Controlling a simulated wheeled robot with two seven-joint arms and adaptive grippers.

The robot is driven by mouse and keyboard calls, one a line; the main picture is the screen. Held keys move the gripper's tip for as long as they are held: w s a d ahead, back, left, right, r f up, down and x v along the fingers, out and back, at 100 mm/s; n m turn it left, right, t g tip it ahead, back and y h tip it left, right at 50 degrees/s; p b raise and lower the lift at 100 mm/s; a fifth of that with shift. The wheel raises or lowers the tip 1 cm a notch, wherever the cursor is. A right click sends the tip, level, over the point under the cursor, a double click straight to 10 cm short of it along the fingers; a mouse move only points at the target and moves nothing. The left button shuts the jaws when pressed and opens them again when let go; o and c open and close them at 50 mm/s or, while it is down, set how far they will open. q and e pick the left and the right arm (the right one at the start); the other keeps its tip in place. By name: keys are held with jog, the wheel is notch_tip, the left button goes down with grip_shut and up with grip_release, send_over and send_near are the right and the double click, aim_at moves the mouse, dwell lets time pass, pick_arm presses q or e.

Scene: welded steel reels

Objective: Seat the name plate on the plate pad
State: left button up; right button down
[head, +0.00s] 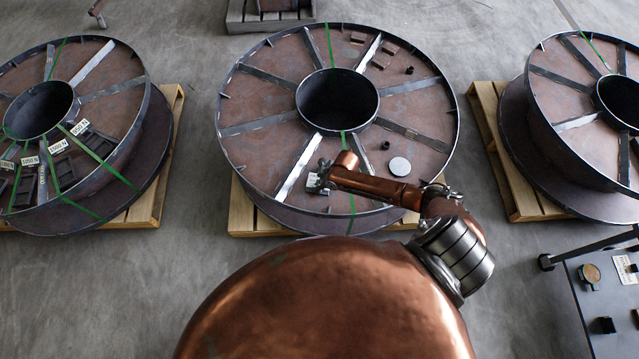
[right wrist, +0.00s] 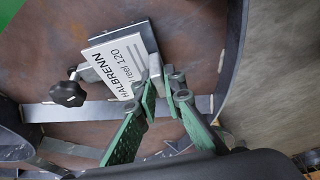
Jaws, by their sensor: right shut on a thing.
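The name plate (right wrist: 122,68) is white with dark lettering reading "HALBRENN reel 120". In the right wrist view it lies over a grey metal plate pad (right wrist: 108,37) whose edge shows beyond it. A black knob (right wrist: 68,93) stands at the pad's left side. My right gripper (right wrist: 160,88), with green-lined fingers, is shut at the plate's near right edge. I cannot tell whether the plate rests fully flat on the pad. In the head view my right gripper (head: 321,182) is over the lower flange of the middle reel (head: 285,110). My left gripper is not in view.
The middle reel lies on a wooden pallet (head: 243,212); a round white disc (head: 399,166) and small blocks sit on its flange. Reels stand left (head: 118,68) and right (head: 560,80). A dark table (head: 570,300) with small parts is at lower right.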

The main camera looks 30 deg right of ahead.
jog(key=shift+f+b, duration=0.35)
jog(key=shift+f, duration=0.55)
dwell(1.5)
dwell(0.6)
jog(key=c, duration=2)
grip_release()
jog(key=shift+o, duration=0.8)
jog(key=o, duration=0.3)
jog(key=shift+o, duration=0.7)
jog(key=shift+o, duration=1.2)
jog(key=o, duration=0.4)
